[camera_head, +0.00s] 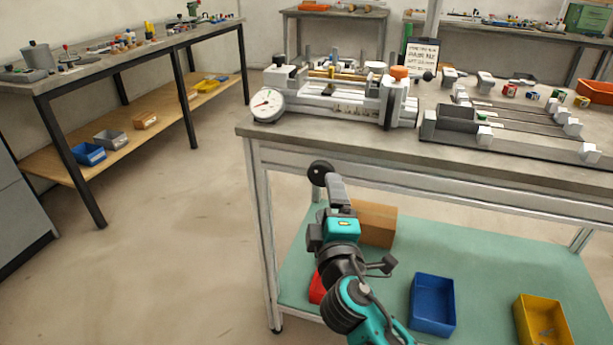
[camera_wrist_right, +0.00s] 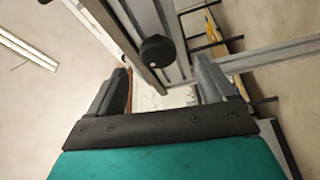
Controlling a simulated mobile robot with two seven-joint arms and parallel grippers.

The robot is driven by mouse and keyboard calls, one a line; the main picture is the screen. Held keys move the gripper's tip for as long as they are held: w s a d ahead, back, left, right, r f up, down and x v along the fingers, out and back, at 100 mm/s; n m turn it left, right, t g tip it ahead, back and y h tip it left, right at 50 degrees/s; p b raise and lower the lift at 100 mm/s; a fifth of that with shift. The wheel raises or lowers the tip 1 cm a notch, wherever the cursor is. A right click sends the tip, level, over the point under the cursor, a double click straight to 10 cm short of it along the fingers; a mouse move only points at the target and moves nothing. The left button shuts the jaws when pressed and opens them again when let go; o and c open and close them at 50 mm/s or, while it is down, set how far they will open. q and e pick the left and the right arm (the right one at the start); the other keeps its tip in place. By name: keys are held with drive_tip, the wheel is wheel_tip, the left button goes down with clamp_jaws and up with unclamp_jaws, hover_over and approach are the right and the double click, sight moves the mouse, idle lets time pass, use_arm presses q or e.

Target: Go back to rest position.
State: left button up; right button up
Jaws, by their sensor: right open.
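My right arm comes in from the bottom of the head view, teal and dark grey. My right gripper (camera_head: 336,188) is in front of the workbench's near edge, below the tabletop. In the right wrist view the two grey fingers of this gripper (camera_wrist_right: 162,76) are spread apart with nothing held between them. A round black knob (camera_head: 320,172) shows at the fingertips in the head view. The knob (camera_wrist_right: 157,50) also shows just past the fingers in the wrist view; I cannot tell whether they touch. My left gripper is not in view.
The workbench (camera_head: 450,155) carries a jig with a dial gauge (camera_head: 267,105) and a rail fixture (camera_head: 455,128). On its green lower shelf (camera_head: 480,265) are a cardboard box (camera_head: 375,223), a blue bin (camera_head: 433,305) and a yellow bin (camera_head: 541,322). Open floor lies left.

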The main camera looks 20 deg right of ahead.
drive_tip(key=s+a+f+m+g+y, duration=0.2)
drive_tip(key=s+f+m+g+y, duration=0.7)
drive_tip(key=s+f, duration=1)
use_arm(q)
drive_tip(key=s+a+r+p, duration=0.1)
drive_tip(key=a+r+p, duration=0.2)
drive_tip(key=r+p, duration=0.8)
drive_tip(key=p, duration=0.4)
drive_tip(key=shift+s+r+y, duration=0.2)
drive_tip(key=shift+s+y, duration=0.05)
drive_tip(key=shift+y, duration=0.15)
use_arm(e)
wheel_tip(320, 180, up, 11)
drive_tip(key=d+m+t+h, duration=0.1)
drive_tip(key=d+m+h, duration=0.1)
drive_tip(key=h, duration=0.1)
drive_tip(key=shift+s+d+r+t, duration=0.2)
drive_tip(key=shift+s+d+t, duration=0.05)
drive_tip(key=shift+d+t, duration=0.05)
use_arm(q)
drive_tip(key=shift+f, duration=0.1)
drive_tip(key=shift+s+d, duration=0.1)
